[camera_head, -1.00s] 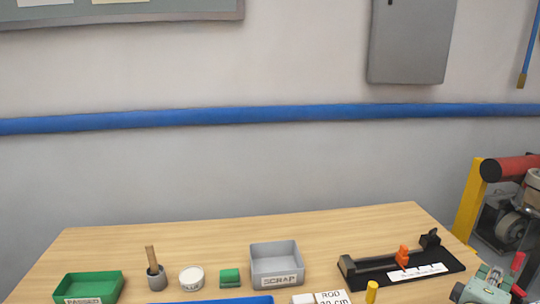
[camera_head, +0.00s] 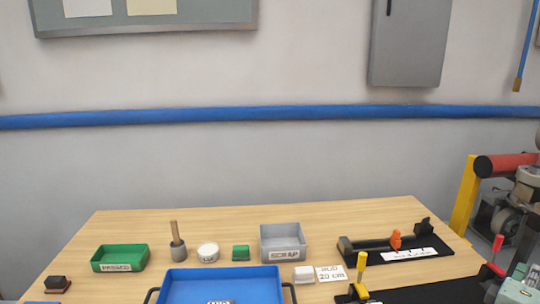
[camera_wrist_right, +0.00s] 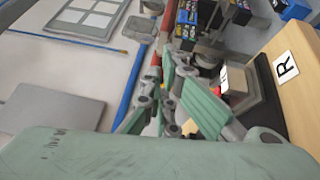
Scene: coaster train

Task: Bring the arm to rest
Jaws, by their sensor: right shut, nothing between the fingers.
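My right gripper (camera_wrist_right: 168,92) shows in the right wrist view, with green links and dark joints. Its fingers are shut with nothing between them, and it is tilted in the picture. In the head view only a pale green part of my right arm (camera_head: 520,290) shows at the lower right corner, beside the table's right end. My left arm and left gripper are in neither view.
The wooden table (camera_head: 330,215) holds a green PASSED bin (camera_head: 120,258), a grey SCRAP bin (camera_head: 283,243), a blue tray (camera_head: 220,288) and a black fixture (camera_head: 430,262). A machine with a red roller (camera_head: 505,166) stands at the right.

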